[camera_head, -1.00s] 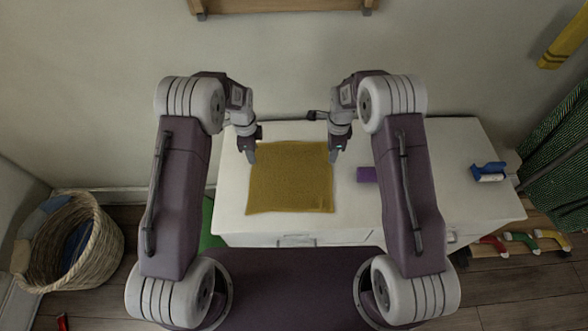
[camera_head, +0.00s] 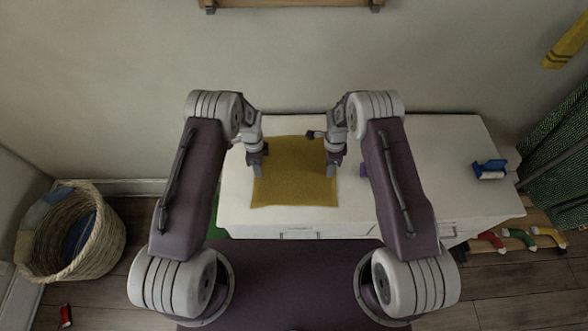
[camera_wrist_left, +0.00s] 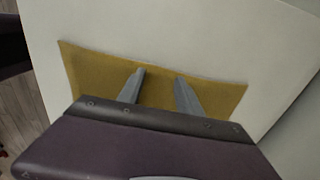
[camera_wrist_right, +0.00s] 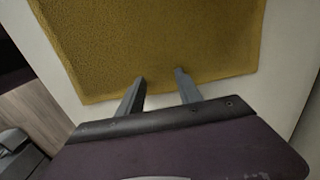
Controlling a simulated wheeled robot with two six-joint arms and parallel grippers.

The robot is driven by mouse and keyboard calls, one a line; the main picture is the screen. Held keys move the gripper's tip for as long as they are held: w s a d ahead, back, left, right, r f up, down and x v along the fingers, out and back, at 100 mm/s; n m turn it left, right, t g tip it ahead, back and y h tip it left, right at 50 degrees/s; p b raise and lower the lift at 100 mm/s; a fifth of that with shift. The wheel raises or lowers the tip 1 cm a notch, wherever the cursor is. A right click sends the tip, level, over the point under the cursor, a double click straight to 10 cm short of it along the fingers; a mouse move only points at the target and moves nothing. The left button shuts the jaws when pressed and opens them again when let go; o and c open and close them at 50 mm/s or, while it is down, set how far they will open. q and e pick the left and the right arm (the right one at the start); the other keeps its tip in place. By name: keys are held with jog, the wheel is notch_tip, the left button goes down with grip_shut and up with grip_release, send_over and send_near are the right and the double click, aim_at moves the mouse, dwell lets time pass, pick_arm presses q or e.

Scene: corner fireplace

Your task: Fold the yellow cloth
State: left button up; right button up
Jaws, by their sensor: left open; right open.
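The yellow cloth (camera_head: 295,185) lies flat, roughly square, on the white table. It also shows in the left wrist view (camera_wrist_left: 105,75) and the right wrist view (camera_wrist_right: 150,40). My left gripper (camera_head: 257,170) is at the cloth's left edge, open and empty. In the left wrist view its fingers (camera_wrist_left: 160,76) point over the cloth near one edge. My right gripper (camera_head: 333,168) is at the right edge, open and empty. In the right wrist view its fingertips (camera_wrist_right: 160,76) overlap the cloth's near edge. I cannot tell whether either touches the cloth.
The white table (camera_head: 450,160) has a blue-handled item (camera_head: 490,170) at its right end. A wicker basket (camera_head: 90,250) stands on the floor at left. The table's front centre is bare.

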pick_arm(q)
jog(key=shift+d, duration=0.1)
pick_arm(e)
jog(key=shift+d, duration=0.15)
pick_arm(q)
jog(key=shift+f, duration=0.2)
pick_arm(e)
jog(key=shift+f, duration=0.2)
pick_arm(q)
jog(key=shift+r, duration=0.1)
jog(key=c, duration=0.4)
pick_arm(e)
jog(key=shift+r, duration=0.1)
jog(key=c, duration=0.4)
pick_arm(q)
grip_shut()
pick_arm(e)
grip_shut()
